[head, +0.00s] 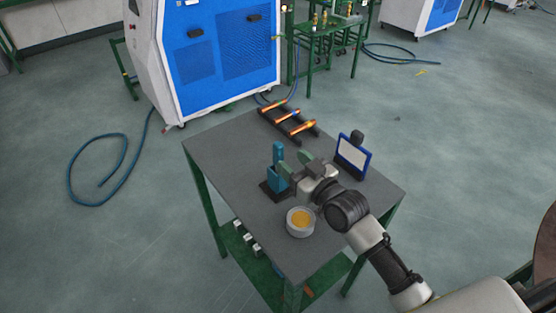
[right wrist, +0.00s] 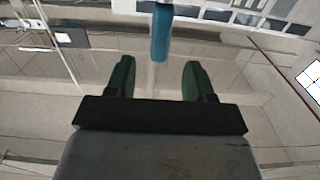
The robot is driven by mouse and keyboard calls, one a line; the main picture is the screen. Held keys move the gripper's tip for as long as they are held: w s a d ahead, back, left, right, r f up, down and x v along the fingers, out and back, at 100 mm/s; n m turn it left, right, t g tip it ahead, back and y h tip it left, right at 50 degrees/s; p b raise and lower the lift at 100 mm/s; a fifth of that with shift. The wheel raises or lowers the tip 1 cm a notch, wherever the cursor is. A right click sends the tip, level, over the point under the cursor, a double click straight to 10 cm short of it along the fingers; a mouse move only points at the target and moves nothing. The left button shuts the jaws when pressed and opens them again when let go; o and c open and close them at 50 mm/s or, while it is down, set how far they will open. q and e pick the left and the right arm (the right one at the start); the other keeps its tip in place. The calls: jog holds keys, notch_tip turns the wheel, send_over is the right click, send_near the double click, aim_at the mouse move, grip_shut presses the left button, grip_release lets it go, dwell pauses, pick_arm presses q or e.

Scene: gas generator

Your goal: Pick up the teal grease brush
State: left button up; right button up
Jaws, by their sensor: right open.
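The teal grease brush (head: 278,153) stands upright at a dark holder (head: 267,191) on the grey-topped table (head: 229,145). In the right wrist view its teal handle (right wrist: 160,36) hangs at the top middle, in line with the gap between the fingers. My right gripper (head: 294,161) is open and empty, with green fingertips just right of the brush in the head view. In the right wrist view the open fingers (right wrist: 159,76) are apart from the handle, which lies beyond their tips. The brush's lower part is partly hidden. My left gripper is not in view.
A round tin with yellow contents (head: 300,222) stands near the table's front edge. A blue-framed panel (head: 353,154) stands at the right. A blue-and-white machine (head: 205,60) stands behind the table.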

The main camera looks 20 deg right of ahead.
aim_at(282, 152)
jog(key=shift+w+a, duration=0.25)
jog(key=shift+w, duration=0.45)
jog(key=shift+w+a+r+p, duration=0.1)
jog(key=shift+w+p, duration=0.2)
jog(key=shift+w, duration=0.05)
jog(key=p+x, duration=0.1)
jog(key=x, duration=0.2)
jog(key=shift+w+a, duration=0.1)
jog(key=shift+w, duration=0.15)
jog(key=shift+w+a, duration=0.15)
jog(key=shift+w, duration=0.2)
jog(key=shift+s, duration=0.1)
grip_shut()
